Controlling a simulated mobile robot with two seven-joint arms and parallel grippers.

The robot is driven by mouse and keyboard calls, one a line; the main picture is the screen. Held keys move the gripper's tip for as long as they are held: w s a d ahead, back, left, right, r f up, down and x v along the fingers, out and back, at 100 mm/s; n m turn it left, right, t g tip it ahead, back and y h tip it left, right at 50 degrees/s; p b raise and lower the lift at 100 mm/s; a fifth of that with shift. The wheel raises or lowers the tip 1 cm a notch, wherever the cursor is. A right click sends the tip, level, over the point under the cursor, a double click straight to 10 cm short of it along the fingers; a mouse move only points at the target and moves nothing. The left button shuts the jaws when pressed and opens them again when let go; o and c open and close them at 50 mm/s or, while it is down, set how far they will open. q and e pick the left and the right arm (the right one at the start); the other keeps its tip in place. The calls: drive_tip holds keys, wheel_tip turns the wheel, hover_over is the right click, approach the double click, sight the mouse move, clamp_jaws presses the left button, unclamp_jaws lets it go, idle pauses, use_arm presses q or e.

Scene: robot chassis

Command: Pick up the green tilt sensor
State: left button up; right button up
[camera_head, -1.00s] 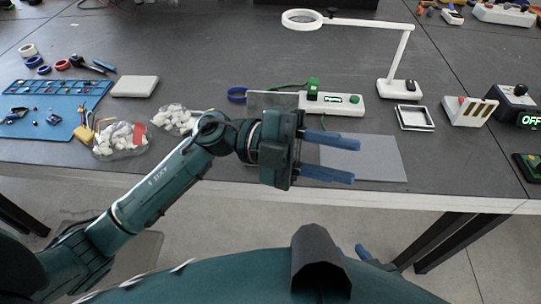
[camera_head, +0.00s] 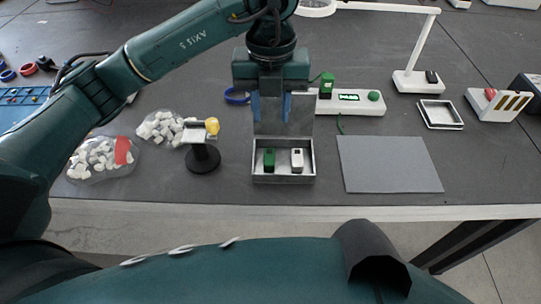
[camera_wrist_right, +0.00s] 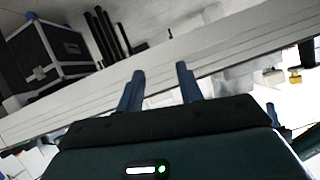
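A small green block (camera_head: 269,160), which looks like the green tilt sensor, stands in an open metal box (camera_head: 284,179) near the table's front edge. A white block (camera_head: 297,160) stands to its right in the same box. Another green block (camera_head: 326,86) is at the left end of a white strip behind the box. My left gripper (camera_head: 271,108) points down, fingers apart and empty, in front of the box's raised lid and above the blocks. My right gripper (camera_wrist_right: 160,80) shows in the right wrist view, fingers apart with nothing between them.
A small dark stand (camera_head: 203,159) with a yellow knob is left of the box, near bags of white pieces (camera_head: 101,158). A bare grey mat (camera_head: 389,165) lies to the right. The white strip (camera_head: 350,101) and magnifier lamp (camera_head: 416,82) are behind.

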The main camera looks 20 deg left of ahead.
use_arm(q)
drive_tip(key=b, duration=0.1)
hover_over(269, 156)
drive_tip(key=f, duration=0.7)
drive_tip(key=shift+s+d, duration=0.2)
drive_tip(key=shift+d, duration=0.05)
drive_tip(key=shift+w+a+f, duration=0.1)
drive_tip(key=shift+f, duration=1.4)
drive_tip(key=shift+w+a+f, duration=0.1)
drive_tip(key=shift+f, duration=1.35)
drive_tip(key=shift+c, duration=0.4)
clamp_jaws()
